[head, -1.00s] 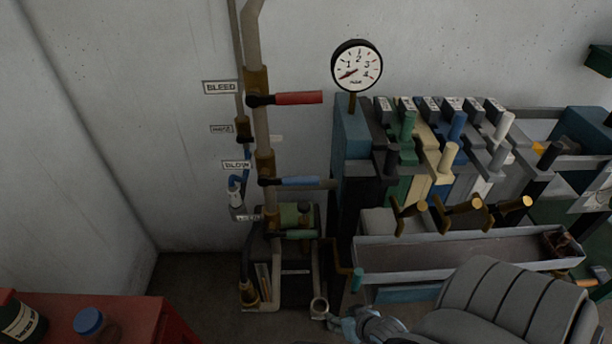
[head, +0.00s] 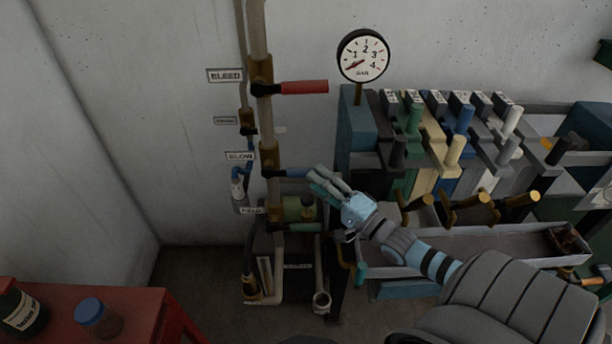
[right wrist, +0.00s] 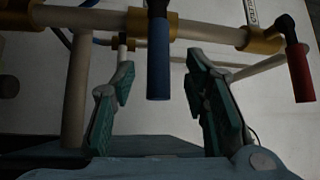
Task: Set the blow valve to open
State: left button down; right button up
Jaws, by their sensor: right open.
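The blow valve's blue lever (head: 290,173) sticks out to the right from the vertical pipe, level, beside the BLOW label (head: 240,156). Its outer end is hidden behind my right gripper (head: 322,181). In the right wrist view the blue lever (right wrist: 158,55) hangs into the gap between my two open green-padded fingers. A gap shows on each side of it, and I see no contact. My left gripper is not in view.
A red lever (head: 304,87) at the BLEED label sits above, and a green lever (head: 304,227) below. A pressure gauge (head: 363,56) and a row of coloured levers stand right. A metal trough (head: 490,245) lies under my right arm. A red cabinet (head: 150,310) is lower left.

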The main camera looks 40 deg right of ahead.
aim_at(306, 173)
jog(key=w, duration=0.1)
jog(key=w+b, duration=0.1)
jog(key=w, duration=0.2)
jog(key=shift+w+a+b, duration=0.2)
jog(key=shift+a+b, duration=0.1)
jog(key=shift+b, duration=0.1)
jog(key=shift+w+r, duration=0.2)
jog(key=shift+c, duration=0.3)
grip_shut()
